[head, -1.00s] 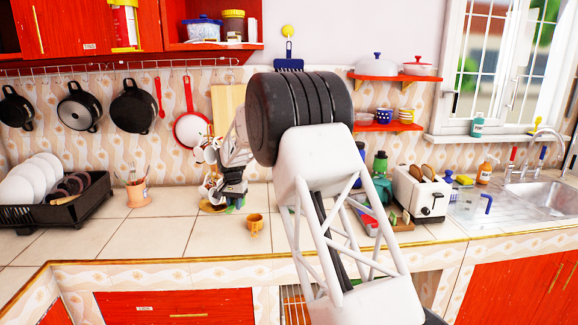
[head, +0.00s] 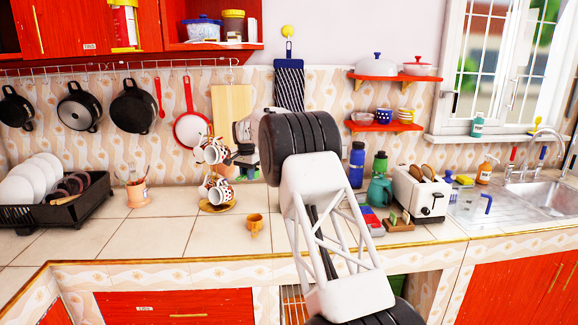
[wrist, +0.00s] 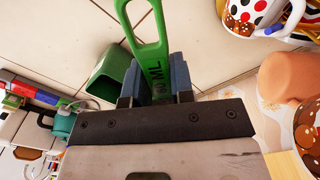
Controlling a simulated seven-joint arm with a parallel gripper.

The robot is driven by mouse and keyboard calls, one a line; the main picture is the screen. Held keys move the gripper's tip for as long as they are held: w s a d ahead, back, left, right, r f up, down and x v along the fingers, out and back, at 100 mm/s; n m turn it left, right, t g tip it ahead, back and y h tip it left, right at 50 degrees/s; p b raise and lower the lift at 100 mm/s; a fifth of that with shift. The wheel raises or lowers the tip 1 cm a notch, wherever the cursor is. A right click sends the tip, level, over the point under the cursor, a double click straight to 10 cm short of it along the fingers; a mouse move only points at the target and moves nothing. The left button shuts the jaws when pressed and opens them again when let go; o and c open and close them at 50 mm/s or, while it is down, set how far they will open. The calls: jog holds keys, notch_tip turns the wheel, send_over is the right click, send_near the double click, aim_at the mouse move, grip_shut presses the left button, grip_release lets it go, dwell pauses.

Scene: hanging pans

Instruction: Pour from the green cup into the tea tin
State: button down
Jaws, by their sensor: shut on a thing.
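The green cup (wrist: 113,72) is a small square measuring cup with a long green handle marked "ML". My gripper (wrist: 155,88) is shut on that handle in the wrist view, with the cup bowl just left of the fingers. Below it in that view are counter tiles. I cannot pick out the tea tin with certainty in either view.
A stand of patterned mugs (head: 213,170) is close to my gripper's left. An orange cup (head: 255,224) stands on the counter in front. To the right are a blue bottle (head: 357,165), a teal kettle (head: 380,190) and a toaster (head: 421,193).

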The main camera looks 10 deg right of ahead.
jog(key=w+d+r+m, duration=0.3)
jog(key=w+d, duration=0.3)
jog(key=w, duration=0.2)
jog(key=shift+w+r, duration=0.25)
jog(key=shift+r, duration=0.6)
jog(key=shift+d, duration=0.15)
jog(key=shift+s, duration=0.1)
jog(key=shift+s+d+r+t+y, duration=0.25)
jog(key=shift+s+d+t+y, duration=0.35)
jog(key=shift+t+y, duration=0.2)
jog(key=shift+s+d, duration=0.1)
jog(key=shift+s+d+r+t+y, duration=0.3)
jog(key=shift+s+d+t+y, duration=0.35)
jog(key=shift+t+y, duration=0.35)
jog(key=shift+s+d+r+t+y, duration=0.25)
jog(key=shift+s+d+t+y, duration=0.45)
jog(key=shift+t, duration=0.35)
jog(key=shift+s+d+r+t+y, duration=0.3)
jog(key=shift+s+d+t+y, duration=0.3)
jog(key=shift+t+y, duration=0.45)
